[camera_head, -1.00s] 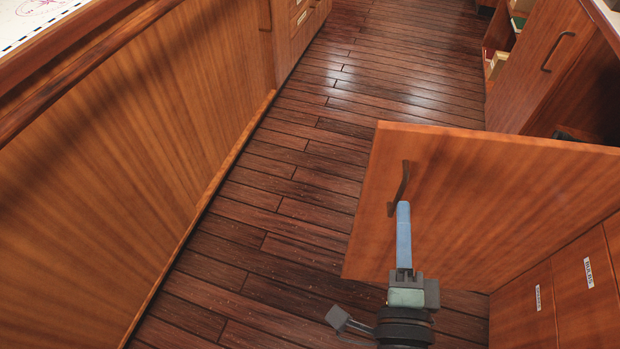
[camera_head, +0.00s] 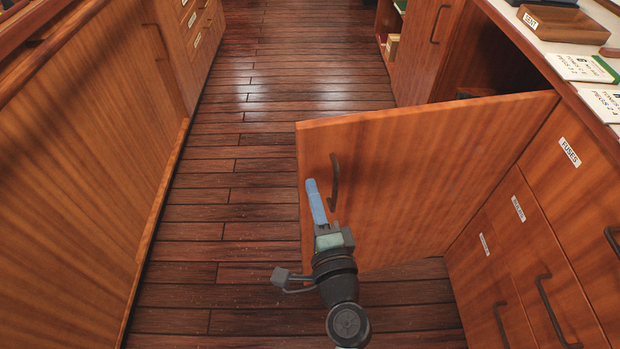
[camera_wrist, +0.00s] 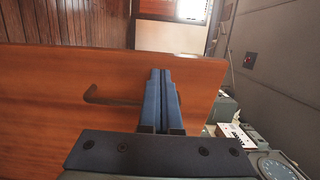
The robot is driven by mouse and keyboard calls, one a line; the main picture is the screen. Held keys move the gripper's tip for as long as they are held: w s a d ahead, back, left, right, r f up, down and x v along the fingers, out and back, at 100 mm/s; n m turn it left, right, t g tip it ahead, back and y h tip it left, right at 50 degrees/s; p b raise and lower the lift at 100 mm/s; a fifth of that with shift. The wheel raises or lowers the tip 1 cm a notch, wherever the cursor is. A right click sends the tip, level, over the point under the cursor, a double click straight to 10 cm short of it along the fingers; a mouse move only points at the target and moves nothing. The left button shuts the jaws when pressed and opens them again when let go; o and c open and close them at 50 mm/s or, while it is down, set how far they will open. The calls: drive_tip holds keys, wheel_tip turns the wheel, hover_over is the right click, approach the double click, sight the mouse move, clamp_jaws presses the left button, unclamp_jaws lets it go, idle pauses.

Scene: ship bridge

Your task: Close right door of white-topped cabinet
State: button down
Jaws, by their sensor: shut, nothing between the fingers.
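The right door (camera_head: 420,180) of the white-topped cabinet (camera_head: 558,42) stands wide open, jutting out over the floor with its outer face toward me. Its dark curved handle (camera_head: 334,182) is near the door's free edge. My gripper (camera_head: 312,187) is shut and empty, just left of the handle in the head view. In the wrist view my shut blue fingers (camera_wrist: 162,80) lie in front of the door face (camera_wrist: 50,90), beside the handle (camera_wrist: 100,97). I cannot tell whether they touch the door. The cabinet's opening behind the door is dark and partly hidden.
Labelled drawers (camera_head: 540,230) with dark handles are at the right, near the door's hinge side. The closed left door (camera_head: 425,45) is farther back. A long wooden counter (camera_head: 90,160) runs along the left. The plank floor (camera_head: 230,190) between is clear.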

drive_tip(key=shift+w+a, duration=0.25)
drive_tip(key=shift+w, duration=1.05)
